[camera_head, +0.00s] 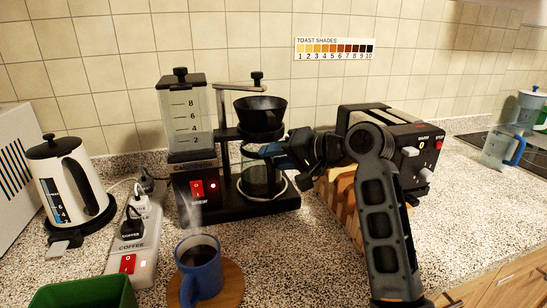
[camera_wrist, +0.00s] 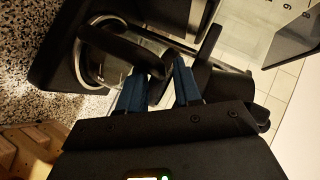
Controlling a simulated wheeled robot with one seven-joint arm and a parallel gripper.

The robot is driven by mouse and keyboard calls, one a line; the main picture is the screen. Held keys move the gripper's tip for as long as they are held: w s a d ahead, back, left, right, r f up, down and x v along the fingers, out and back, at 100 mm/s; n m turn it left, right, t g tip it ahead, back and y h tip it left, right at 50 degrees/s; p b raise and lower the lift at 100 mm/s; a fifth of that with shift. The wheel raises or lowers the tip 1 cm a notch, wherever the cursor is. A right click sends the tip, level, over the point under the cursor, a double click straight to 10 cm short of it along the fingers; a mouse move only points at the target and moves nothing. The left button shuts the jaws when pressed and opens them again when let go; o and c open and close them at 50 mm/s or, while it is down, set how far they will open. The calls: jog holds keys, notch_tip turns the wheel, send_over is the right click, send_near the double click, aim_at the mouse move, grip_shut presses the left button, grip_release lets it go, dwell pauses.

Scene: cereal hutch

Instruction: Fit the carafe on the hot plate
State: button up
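The glass carafe (camera_head: 262,181) stands at the coffee maker (camera_head: 190,204), below the black filter basket (camera_head: 260,112). Its lower part is around the pale-rimmed hot plate area; I cannot tell whether it sits flat there. My gripper (camera_head: 272,150), with blue fingertips, is at the carafe's upper right and hides part of it. In the wrist view, the carafe's black handle (camera_wrist: 128,46) runs down towards the gap between the two blue fingers (camera_wrist: 160,76). The fingers are apart with dark material between them; whether they press on the handle is unclear.
A steaming blue mug (camera_head: 198,268) stands on a round wooden coaster in front. A power strip (camera_head: 134,240) and white kettle (camera_head: 68,185) are at left, a green bin (camera_head: 85,293) at front left. A toaster (camera_head: 392,140) and wooden block (camera_head: 340,200) stand close right, near my arm.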

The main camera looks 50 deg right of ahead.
jog(key=v, duration=1.1)
jog(key=shift+s, duration=0.15)
jog(key=s+a+f+h+p, duration=0.1)
jog(key=s+a+f, duration=0.1)
jog(key=a+f, duration=0.2)
jog(key=s+a+f+n+h+p, duration=0.1)
jog(key=s+a+f+p, duration=0.1)
jog(key=a+f, duration=0.3)
jog(key=s+a+f+h+p, duration=0.1)
jog(key=s+a+f, duration=0.1)
jog(key=a+f, duration=0.2)
jog(key=shift+s+a+f+n, duration=0.15)
jog(key=shift+s+a+f, duration=0.05)
jog(key=shift+a, duration=0.15)
jog(key=shift+s+a+f+n, duration=0.15)
jog(key=shift+a+f, duration=0.05)
jog(key=shift+a, duration=0.1)
jog(key=s+a+r+n+p, duration=0.2)
jog(key=s+a+r+n, duration=0.1)
jog(key=s, duration=0.6)
jog(key=s+a+r+n+t+y+p, duration=0.1)
jog(key=s+a+r+n+p, duration=0.1)
jog(key=s+a+n, duration=0.4)
jog(key=s+n, duration=0.1)
jog(key=s, duration=0.3)
jog(key=shift+s+a+r+y, duration=0.3)
jog(key=shift+r, duration=0.05)
